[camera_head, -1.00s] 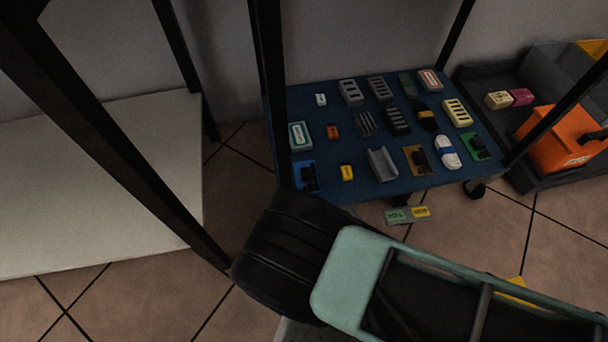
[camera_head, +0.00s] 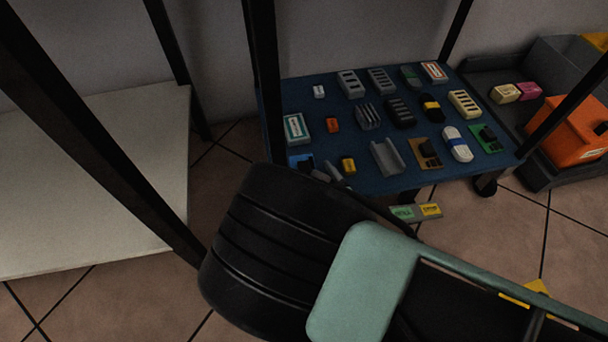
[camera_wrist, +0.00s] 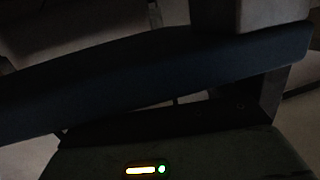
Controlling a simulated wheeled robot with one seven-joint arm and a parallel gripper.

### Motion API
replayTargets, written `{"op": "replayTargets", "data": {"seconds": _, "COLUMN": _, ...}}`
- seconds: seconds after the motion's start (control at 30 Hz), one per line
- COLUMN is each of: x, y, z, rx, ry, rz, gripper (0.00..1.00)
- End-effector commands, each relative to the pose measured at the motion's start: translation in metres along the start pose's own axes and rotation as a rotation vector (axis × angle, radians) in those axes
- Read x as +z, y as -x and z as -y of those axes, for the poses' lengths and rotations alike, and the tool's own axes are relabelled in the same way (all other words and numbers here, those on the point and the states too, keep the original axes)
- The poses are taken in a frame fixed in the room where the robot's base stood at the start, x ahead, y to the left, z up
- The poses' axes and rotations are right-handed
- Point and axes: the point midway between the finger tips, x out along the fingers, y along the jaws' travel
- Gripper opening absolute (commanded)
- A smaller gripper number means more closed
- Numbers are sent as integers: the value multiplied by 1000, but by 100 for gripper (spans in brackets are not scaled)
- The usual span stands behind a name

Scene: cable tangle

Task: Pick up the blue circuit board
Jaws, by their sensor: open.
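The blue circuit board (camera_head: 299,160) lies at the near left corner of the blue shelf board (camera_head: 350,104), with a dark part on it. Its near side is partly hidden by my arm. My gripper (camera_head: 328,173) shows only as small grey finger pieces past the black arm link, just right of the circuit board and close to it in the picture. I cannot tell whether they touch. The wrist view is very dark; a dark slab crosses it, and I cannot make out the circuit board there.
A yellow part (camera_head: 348,165) sits close right of the fingers, and a grey channel (camera_head: 386,158) further right. Several other parts stand in rows behind. A black post (camera_head: 262,80) rises at the shelf's left. An orange box (camera_head: 565,135) is at the right.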

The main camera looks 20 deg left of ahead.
Motion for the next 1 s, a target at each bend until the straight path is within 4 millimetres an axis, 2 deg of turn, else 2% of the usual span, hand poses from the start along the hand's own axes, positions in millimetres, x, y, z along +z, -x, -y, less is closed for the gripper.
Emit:
{"op": "replayTargets", "data": {"seconds": 0.03, "x": 3, "y": -8, "z": 1, "rx": -2, "ry": -1, "rz": -3, "gripper": 82}}
{"op": "replayTargets", "data": {"seconds": 0.13, "x": 1, "y": -15, "z": 1, "rx": -1, "ry": -2, "rz": -2, "gripper": 82}}
{"op": "replayTargets", "data": {"seconds": 0.4, "x": -1, "y": -16, "z": 0, "rx": -1, "ry": -1, "rz": -1, "gripper": 82}}
{"op": "replayTargets", "data": {"seconds": 0.6, "x": 0, "y": -16, "z": 0, "rx": 0, "ry": 0, "rz": 0, "gripper": 26}}
{"op": "replayTargets", "data": {"seconds": 0.7, "x": 0, "y": -16, "z": 0, "rx": 0, "ry": 0, "rz": 2, "gripper": 3}}
{"op": "replayTargets", "data": {"seconds": 1.0, "x": 2, "y": -15, "z": 0, "rx": 0, "ry": 0, "rz": 6, "gripper": 3}}
